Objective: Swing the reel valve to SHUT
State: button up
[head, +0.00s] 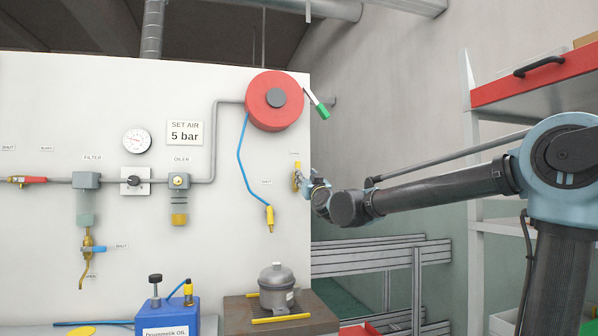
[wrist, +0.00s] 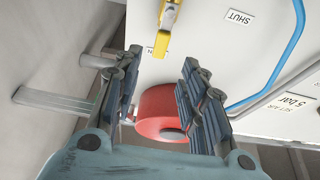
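The reel valve (head: 297,180) is a small brass valve with a yellow lever near the right edge of the white panel. The lever points up toward a small label (head: 295,153). The SHUT label (head: 266,182) is to the valve's left. In the wrist view, which is turned over, the yellow lever (wrist: 162,44) points down at a partly covered label ending in N, with SHUT (wrist: 239,17) off to the side. My gripper (wrist: 160,56) is open, its fingertips on either side of the lever's end in the picture; no contact shows. In the head view my gripper (head: 311,187) is just right of the valve.
The red hose reel (head: 263,100) is above the valve, with a green-ended white crank (head: 317,104) at its right. A blue hose (head: 241,152) hangs left of the valve to a yellow nozzle (head: 270,219). A grey compressor (head: 277,287) stands on the bench below.

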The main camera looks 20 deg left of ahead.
aim_at(299, 167)
jog(key=x, duration=1.2)
jog(key=shift+w+r, duration=0.1)
grip_shut()
